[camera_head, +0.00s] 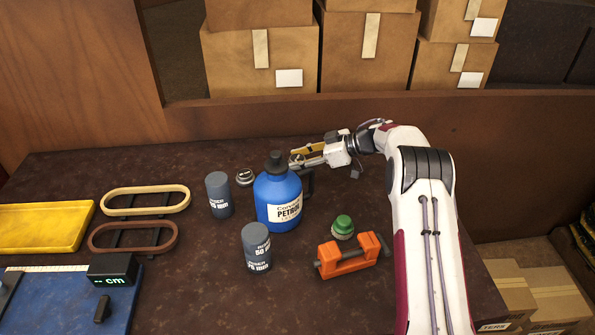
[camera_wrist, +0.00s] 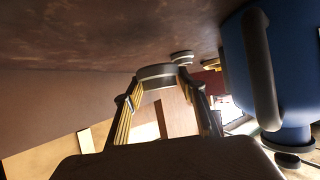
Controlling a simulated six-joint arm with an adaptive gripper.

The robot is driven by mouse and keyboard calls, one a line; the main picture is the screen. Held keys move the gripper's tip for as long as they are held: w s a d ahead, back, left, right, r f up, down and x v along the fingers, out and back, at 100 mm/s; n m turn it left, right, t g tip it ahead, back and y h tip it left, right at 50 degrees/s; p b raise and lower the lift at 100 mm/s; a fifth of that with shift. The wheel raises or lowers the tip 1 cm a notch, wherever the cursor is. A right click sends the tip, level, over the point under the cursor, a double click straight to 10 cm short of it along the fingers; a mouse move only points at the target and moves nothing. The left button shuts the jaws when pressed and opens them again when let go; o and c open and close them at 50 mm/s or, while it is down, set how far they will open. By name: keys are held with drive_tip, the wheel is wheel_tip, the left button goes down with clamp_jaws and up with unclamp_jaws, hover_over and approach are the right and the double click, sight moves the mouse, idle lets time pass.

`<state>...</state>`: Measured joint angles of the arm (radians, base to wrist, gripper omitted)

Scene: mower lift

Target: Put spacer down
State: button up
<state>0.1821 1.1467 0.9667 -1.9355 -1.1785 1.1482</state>
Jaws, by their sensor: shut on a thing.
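My gripper (camera_head: 298,158) is behind the blue petrol bottle (camera_head: 279,198), low over the back of the dark table. In the wrist view my gripper (camera_wrist: 160,82) is shut on a short, round grey piece (camera_wrist: 157,72), seemingly the spacer. In the head view the held piece is mostly hidden at the fingertips, next to the bottle. I cannot tell whether it touches the table. One dark grey spacer cylinder (camera_head: 219,195) stands upright left of the bottle. Another dark grey cylinder (camera_head: 257,248), with two mm labels, stands upright in front of it.
A small metal round part (camera_head: 245,177) lies left of the bottle. A green-topped knob (camera_head: 342,226) and an orange clamp (camera_head: 351,256) are at front right. Oval rings (camera_head: 146,200), a yellow tray (camera_head: 42,228) and a blue measuring board (camera_head: 65,305) are at left. The back-left table is clear.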

drive_tip(key=shift+f, duration=0.4)
drive_tip(key=shift+f, duration=1.85)
drive_tip(key=shift+f, duration=0.1)
drive_tip(key=o, duration=1.4)
drive_tip(key=shift+c, duration=0.2)
drive_tip(key=shift+d, duration=0.15)
drive_tip(key=v, duration=1.2)
